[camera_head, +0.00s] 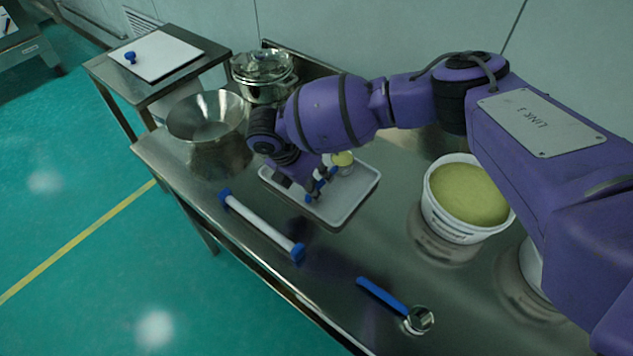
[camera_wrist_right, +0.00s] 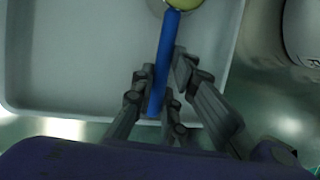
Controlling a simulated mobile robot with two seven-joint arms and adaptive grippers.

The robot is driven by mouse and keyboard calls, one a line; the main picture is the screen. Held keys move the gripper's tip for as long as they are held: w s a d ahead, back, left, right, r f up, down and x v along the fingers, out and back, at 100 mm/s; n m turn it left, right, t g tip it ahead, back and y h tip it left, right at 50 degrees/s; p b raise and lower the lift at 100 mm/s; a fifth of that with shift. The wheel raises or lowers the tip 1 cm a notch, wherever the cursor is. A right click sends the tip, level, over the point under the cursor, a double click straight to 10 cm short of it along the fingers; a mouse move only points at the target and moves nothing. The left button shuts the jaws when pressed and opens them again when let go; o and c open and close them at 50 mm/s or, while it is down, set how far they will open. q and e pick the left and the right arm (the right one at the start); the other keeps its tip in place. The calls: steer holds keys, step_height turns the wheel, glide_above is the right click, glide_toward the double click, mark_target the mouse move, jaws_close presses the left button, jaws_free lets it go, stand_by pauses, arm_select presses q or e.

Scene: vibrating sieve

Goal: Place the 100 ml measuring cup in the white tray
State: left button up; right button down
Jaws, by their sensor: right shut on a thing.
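The white tray (camera_head: 352,197) lies on the steel table, and it fills much of the right wrist view (camera_wrist_right: 75,60). My right gripper (camera_head: 317,190) is shut on the blue handle of a measuring cup (camera_head: 343,158). In the right wrist view the fingers (camera_wrist_right: 158,92) close around the handle near its end, and the cup (camera_wrist_right: 184,4) is cut off at the top edge. The cup holds yellow-green matter. It is over or in the tray; I cannot tell whether it touches the tray floor. No volume marking is readable. My left gripper is not in view.
A second blue-handled cup (camera_head: 419,320) lies at the table's front. A white rod with blue ends (camera_head: 262,226) lies left of the tray. A steel bowl (camera_head: 208,135), a lidded pot (camera_head: 263,75) and a bucket of yellow-green matter (camera_head: 450,215) stand around it.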

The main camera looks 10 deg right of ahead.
steer(key=shift+f, duration=0.1)
steer(key=c, duration=1.7)
jaws_free()
steer(key=shift+c, duration=0.2)
steer(key=shift+r, duration=0.3)
steer(key=v, duration=1.1)
steer(key=shift+a+r, duration=0.25)
steer(key=shift+r, duration=0.05)
steer(key=shift+s, duration=0.1)
